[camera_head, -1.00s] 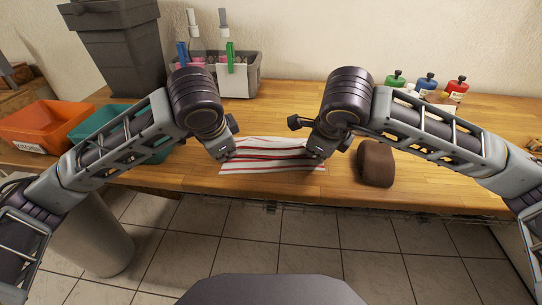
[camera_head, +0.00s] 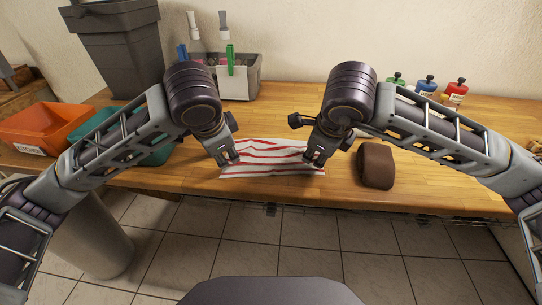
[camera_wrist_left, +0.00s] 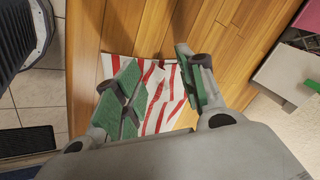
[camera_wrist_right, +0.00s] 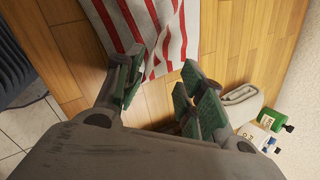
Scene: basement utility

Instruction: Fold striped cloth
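The red-and-white striped cloth (camera_head: 272,160) lies on the wooden bench near its front edge, as a narrow strip with slight wrinkles. My left gripper (camera_head: 229,160) is over the cloth's left end, and my right gripper (camera_head: 316,158) is over its right end. In the left wrist view the cloth (camera_wrist_left: 155,98) shows between the parted fingers of the left gripper (camera_wrist_left: 157,84). In the right wrist view the cloth (camera_wrist_right: 165,30) lies beyond the parted fingers of the right gripper (camera_wrist_right: 160,90). Both grippers look empty; the fingertips hide parts of the cloth's ends.
A brown block (camera_head: 376,166) sits right of the cloth, near my right gripper. Orange (camera_head: 45,128) and teal bins stand at the left, a grey caddy (camera_head: 240,80) behind, and several colored bottles (camera_head: 426,84) at the back right. The bench's front edge is close to the cloth.

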